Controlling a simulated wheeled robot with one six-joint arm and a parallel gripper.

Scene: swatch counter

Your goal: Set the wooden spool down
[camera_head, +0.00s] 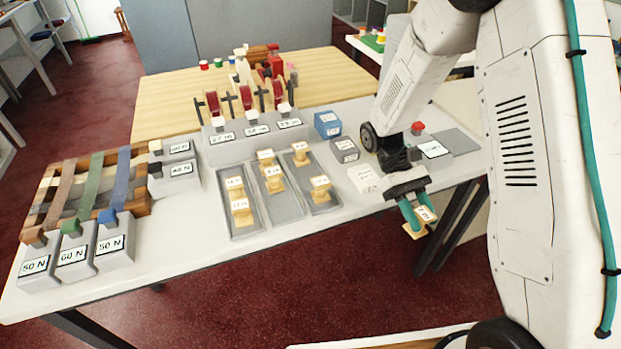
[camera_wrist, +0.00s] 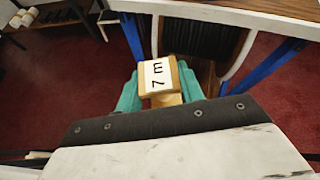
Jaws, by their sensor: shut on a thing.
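My gripper (camera_head: 418,215) is at the right, just off the front edge of the white counter (camera_head: 180,240), above the red floor. Its teal fingers are shut on a wooden spool (camera_head: 424,214) with a white label on top. In the wrist view the spool (camera_wrist: 158,76) sits between the fingers, and its label reads "7 m". The spool's lower flange hangs below the fingers, clear of any surface. Several other labelled wooden spools (camera_head: 240,206) stand in three grey trays (camera_head: 245,228) on the counter, left of my gripper.
Grey blocks marked in N (camera_head: 112,242) stand at the counter's left, by coloured straps (camera_head: 85,185). Blue and grey boxes (camera_head: 327,124) and a white block (camera_head: 363,178) stand right of the trays. A wooden table (camera_head: 165,100) is behind.

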